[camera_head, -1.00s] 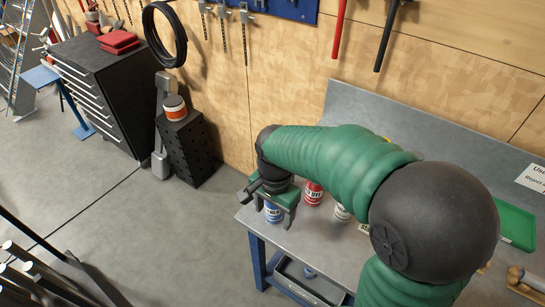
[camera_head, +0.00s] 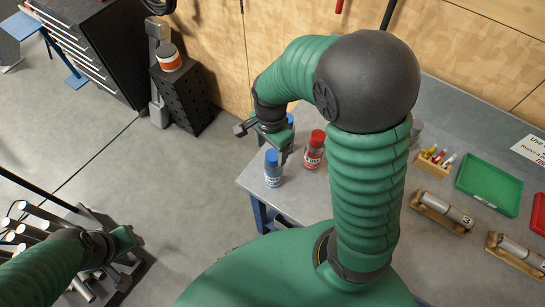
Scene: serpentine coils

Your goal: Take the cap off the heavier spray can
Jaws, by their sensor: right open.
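A spray can with a blue cap (camera_head: 273,167) stands upright near the left end of the grey workbench, its cap on. A red-capped spray can (camera_head: 314,150) stands upright to its right, cap on. My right gripper (camera_head: 283,150) is open, pointing down just behind and above the blue-capped can; I cannot tell whether it touches either can. A small blue thing (camera_head: 290,118) shows behind the gripper, mostly hidden. My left gripper (camera_head: 128,250) is at the lower left, over the floor, away from the cans; its jaws are unclear. Which can is heavier does not show.
On the grey workbench (camera_head: 458,245), to the right, are a green tray (camera_head: 490,184), a small holder with coloured items (camera_head: 435,160) and wooden cradles holding grey cylinders (camera_head: 443,211). My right arm hides the bench's middle. A black perforated stand (camera_head: 184,98) is left of the bench.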

